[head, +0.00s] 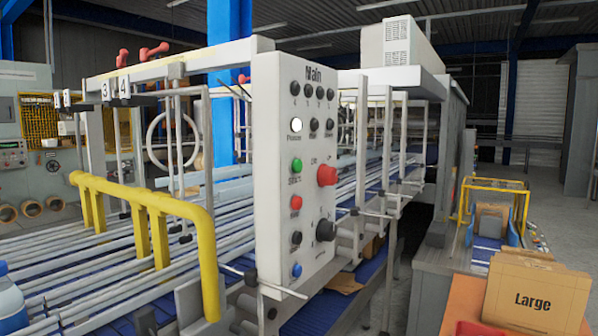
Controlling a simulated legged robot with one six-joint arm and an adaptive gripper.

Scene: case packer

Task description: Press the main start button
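A white control panel (268,190) headed "Main" stands upright near the middle of the head view. A green button (297,165) sits on its left column, with a small label under it that seems to read "Start". A red button (296,202) is below it, and a larger red knob (327,175) is to its right. A white round light or button (295,125) is above the green one. Black knobs and a blue button (297,270) are also on the panel. My gripper does not show in this view.
A yellow tubular guard (150,200) stands left of the panel, over conveyor rails (60,250). A cardboard box marked "Large" (537,290) sits at the lower right on an orange surface (466,305). Grey floor (560,185) shows at the far right. A blue bottle (10,300) is at the left edge.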

